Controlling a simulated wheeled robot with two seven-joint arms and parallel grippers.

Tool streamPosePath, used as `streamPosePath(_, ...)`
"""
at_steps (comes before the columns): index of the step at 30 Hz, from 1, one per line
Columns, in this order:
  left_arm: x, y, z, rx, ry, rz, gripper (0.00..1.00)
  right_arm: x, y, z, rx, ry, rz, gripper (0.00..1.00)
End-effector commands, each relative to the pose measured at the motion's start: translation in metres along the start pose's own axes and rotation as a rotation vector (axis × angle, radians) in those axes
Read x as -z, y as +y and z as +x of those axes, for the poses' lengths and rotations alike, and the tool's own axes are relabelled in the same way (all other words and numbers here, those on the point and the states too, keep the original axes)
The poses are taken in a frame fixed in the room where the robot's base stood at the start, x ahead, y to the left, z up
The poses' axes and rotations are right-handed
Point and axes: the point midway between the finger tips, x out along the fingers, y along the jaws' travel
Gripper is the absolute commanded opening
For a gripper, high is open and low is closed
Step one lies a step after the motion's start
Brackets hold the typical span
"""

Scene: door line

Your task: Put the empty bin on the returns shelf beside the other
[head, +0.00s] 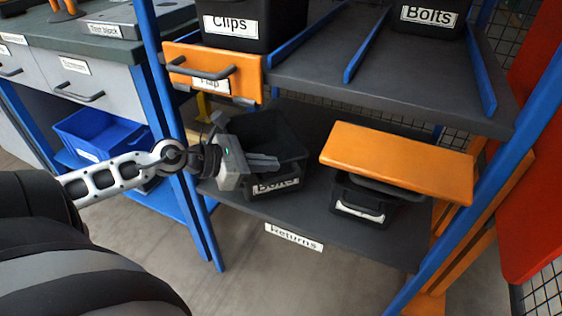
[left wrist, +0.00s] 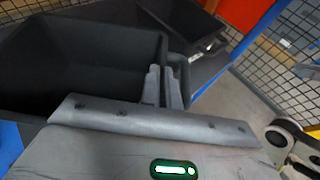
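The empty bin (head: 277,135) is black, with a partly hidden white label, and stands on the left of the dark returns shelf (head: 320,222). My left gripper (head: 264,161) is at its near rim. In the left wrist view the bin (left wrist: 75,60) looks empty, and the fingers (left wrist: 161,88) are close together with its wall between them. The other black bin (head: 358,200) stands to the right on the same shelf, mostly covered from above by an orange board. A gap separates the two bins. My right gripper is in neither view.
The orange board (head: 398,160) juts out above the other bin. An orange flap with a handle (head: 212,72) and an upper shelf (head: 400,85) with bins are overhead. Blue posts (head: 185,130) flank the rack. A blue bin (head: 95,135) stands at left.

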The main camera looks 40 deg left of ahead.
Motion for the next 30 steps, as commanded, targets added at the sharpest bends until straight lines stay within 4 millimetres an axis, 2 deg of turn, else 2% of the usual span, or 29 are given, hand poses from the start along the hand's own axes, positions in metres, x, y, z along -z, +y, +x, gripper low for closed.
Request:
streamPosePath(1, -0.003, 0.011, 0.009, -0.005, -0.006, 0.011, 0.00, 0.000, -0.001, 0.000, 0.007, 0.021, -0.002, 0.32)
streamPosePath(6, -0.011, 0.033, 0.029, -0.006, -0.008, 0.007, 0.00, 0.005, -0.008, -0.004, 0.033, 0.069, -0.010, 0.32)
streamPosePath(11, -0.015, 0.044, 0.040, -0.004, -0.005, 0.004, 0.00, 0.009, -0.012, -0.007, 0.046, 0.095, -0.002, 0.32)
streamPosePath(16, -0.013, 0.047, 0.044, -0.002, -0.003, 0.002, 0.00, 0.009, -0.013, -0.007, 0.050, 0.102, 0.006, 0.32)
streamPosePath(21, 0.009, 0.045, 0.053, -0.003, -0.003, -0.001, 0.00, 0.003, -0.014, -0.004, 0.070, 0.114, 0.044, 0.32)
streamPosePath(24, 0.018, 0.044, 0.057, -0.003, -0.004, 0.001, 0.00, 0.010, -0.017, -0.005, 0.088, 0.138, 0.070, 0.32)
streamPosePath(30, 0.016, 0.044, 0.056, -0.002, -0.003, 0.003, 0.00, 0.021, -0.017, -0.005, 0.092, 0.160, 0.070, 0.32)
